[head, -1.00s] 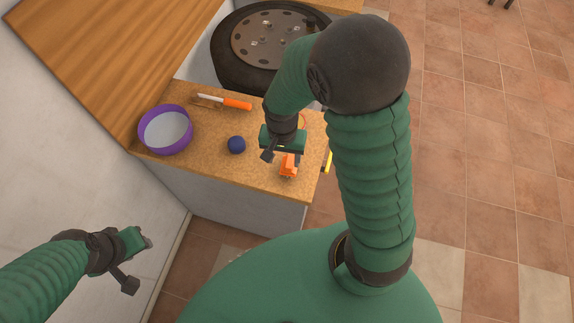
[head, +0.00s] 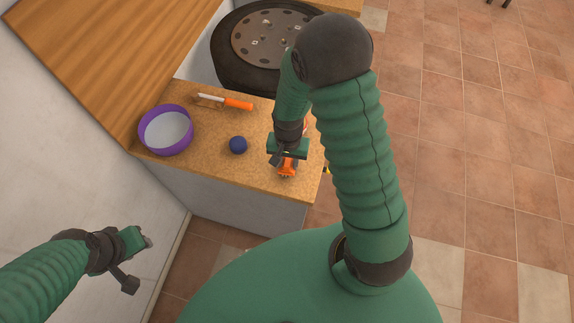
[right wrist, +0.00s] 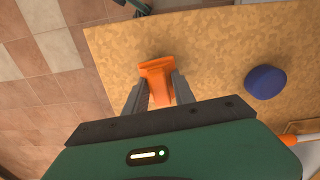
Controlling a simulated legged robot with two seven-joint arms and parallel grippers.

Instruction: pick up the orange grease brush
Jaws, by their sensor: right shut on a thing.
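The orange grease brush (head: 287,168) is at the front right part of the cork-coloured worktop, partly hidden by my right gripper in the head view. In the right wrist view the brush (right wrist: 156,76) lies between the two grey fingers of my right gripper (right wrist: 160,92). The right gripper (head: 284,162) is shut on the brush, low over the worktop. I cannot tell whether the brush touches the surface. My left gripper (head: 138,258) hangs at the lower left, away from the worktop; its finger opening is not clear.
On the worktop (head: 205,157) stand a purple-rimmed bowl (head: 165,107), a dark blue ball (head: 238,145) and an orange-handled tool (head: 238,104). The ball (right wrist: 265,81) is right of the gripper in the wrist view. A wheel (head: 232,75) is behind. Open tiled floor lies right.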

